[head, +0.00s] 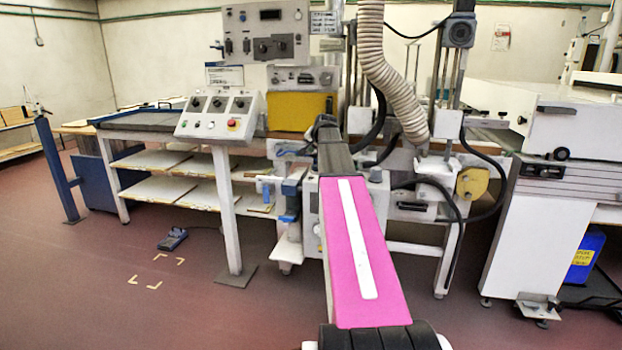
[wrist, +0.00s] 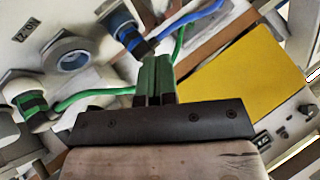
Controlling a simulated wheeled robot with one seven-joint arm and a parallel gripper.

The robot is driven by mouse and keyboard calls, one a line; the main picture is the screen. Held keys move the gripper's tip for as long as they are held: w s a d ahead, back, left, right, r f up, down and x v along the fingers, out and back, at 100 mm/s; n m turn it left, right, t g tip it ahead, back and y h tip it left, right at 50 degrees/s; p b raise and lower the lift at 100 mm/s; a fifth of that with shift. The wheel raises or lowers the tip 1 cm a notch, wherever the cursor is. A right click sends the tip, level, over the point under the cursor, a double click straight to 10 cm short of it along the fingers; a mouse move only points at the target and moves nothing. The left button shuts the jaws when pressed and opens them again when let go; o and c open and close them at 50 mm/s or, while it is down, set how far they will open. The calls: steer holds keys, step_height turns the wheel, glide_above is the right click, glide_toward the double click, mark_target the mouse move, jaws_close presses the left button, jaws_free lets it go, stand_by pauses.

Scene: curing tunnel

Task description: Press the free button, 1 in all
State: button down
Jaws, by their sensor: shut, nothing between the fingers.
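In the wrist view, a round grey fitting (wrist: 72,57) with a blue-grey centre sits on a pale panel at the upper left, with no cable in it. I cannot tell for sure whether it is the free button. Beside it are a plug with a green cable (wrist: 30,103) and a plug with a blue cable (wrist: 127,36). My gripper (wrist: 156,65) is shut and empty, with green fingertips, right of and below the round fitting. It looks apart from it, though depth is hard to judge. In the head view my arm hides the fingertips.
A yellow panel (wrist: 245,80) fills the right of the wrist view, near the cables. In the head view, a control box (head: 218,115) with knobs and a red button stands left of my arm. A ribbed hose (head: 385,75) hangs right of it. The floor at left is mostly clear.

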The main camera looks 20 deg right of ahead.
mark_target(312, 176)
steer(key=shift+f, duration=4.45)
steer(key=shift+f, duration=0.1)
steer(key=shift+f, duration=0.3)
steer(key=shift+f, duration=0.4)
steer(key=shift+r, duration=0.8)
steer(key=shift+r, duration=0.1)
steer(key=shift+r, duration=2.4)
